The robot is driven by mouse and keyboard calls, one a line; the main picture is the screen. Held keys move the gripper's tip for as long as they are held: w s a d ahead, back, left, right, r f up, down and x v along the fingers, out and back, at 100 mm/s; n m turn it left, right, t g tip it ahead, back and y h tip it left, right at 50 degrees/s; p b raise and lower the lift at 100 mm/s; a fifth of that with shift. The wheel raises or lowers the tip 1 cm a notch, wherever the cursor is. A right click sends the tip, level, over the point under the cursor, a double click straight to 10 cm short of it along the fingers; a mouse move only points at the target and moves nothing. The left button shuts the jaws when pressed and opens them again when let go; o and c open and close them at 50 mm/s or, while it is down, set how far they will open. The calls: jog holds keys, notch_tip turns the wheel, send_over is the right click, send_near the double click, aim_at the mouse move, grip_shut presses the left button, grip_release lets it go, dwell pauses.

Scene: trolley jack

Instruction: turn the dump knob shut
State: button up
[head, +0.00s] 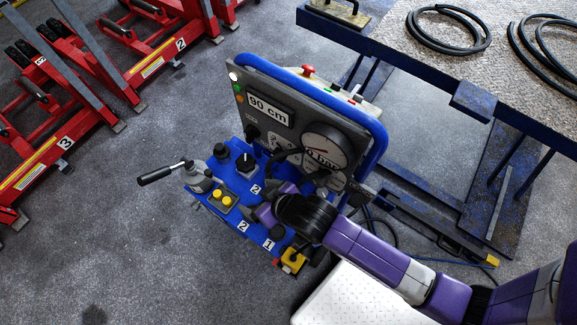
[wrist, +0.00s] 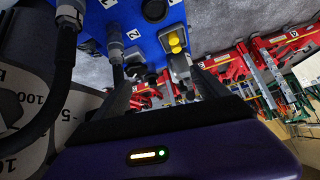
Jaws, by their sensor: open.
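The blue control unit (head: 208,172) stands on the floor with a raised grey gauge panel (head: 290,128). I cannot tell which control is the dump knob. My gripper (head: 259,208) is low over the deck in front of the panel, partly hidden by my wrist.
A black-handled lever (head: 157,175) sticks out left. A yellow-capped part (head: 292,259) sits at the deck's near corner. A blue table (head: 430,66) with coiled hoses (head: 447,30) stands at right, red jacks (head: 75,95) at left. Floor on the near left is clear.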

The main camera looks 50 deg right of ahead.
jog(key=s+d+r+t+p, duration=0.1)
jog(key=s+r+t, duration=0.1)
jog(key=s+r, duration=0.5)
jog(key=shift+s+d+r+n+t, duration=0.2)
jog(key=shift+s+d+n+t, duration=0.1)
jog(key=shift+s, duration=0.85)
